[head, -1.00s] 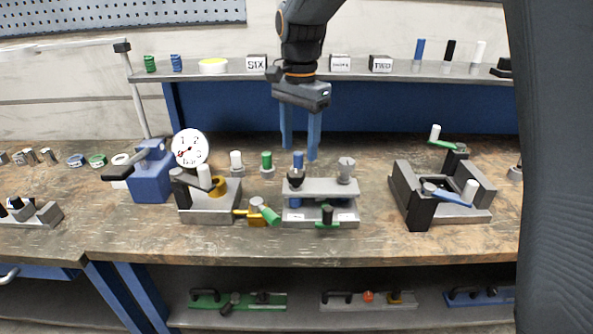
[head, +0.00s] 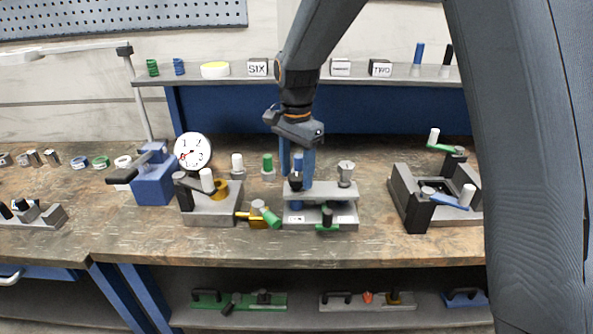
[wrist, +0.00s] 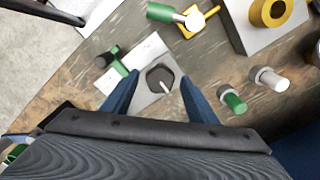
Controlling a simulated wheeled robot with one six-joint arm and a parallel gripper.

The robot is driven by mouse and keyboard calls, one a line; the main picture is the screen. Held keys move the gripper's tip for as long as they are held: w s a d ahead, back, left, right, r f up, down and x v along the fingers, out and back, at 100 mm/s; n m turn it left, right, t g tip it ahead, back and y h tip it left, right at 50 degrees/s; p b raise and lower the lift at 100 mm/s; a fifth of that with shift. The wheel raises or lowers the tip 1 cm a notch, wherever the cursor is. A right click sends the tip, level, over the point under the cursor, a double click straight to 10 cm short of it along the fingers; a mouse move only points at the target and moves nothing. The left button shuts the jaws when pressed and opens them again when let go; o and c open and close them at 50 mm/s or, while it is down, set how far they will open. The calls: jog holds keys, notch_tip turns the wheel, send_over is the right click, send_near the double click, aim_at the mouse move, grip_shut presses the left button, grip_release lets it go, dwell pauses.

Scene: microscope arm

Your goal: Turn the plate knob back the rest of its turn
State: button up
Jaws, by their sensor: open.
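The plate knob is black and faceted, with a pale pointer line. It stands on the left part of the grey stepped plate (head: 325,192). In the wrist view the knob (wrist: 160,76) sits between the two blue fingers of my gripper (wrist: 160,92), its pointer line aimed toward the lower right. In the head view the knob (head: 296,184) is partly hidden by my gripper (head: 297,178), which points down over it. The fingers are apart, one on each side of the knob; I cannot tell whether they touch it.
A green-handled lever (head: 327,221) is at the plate's front, and a grey knob (head: 346,172) at its right. A brass clamp with green handle (head: 265,215) lies close left. Green (head: 268,165) and white (head: 237,163) pegs stand behind. A black-walled fixture (head: 425,205) is farther right.

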jog(key=c, duration=1.1)
jog(key=shift+o, duration=0.2)
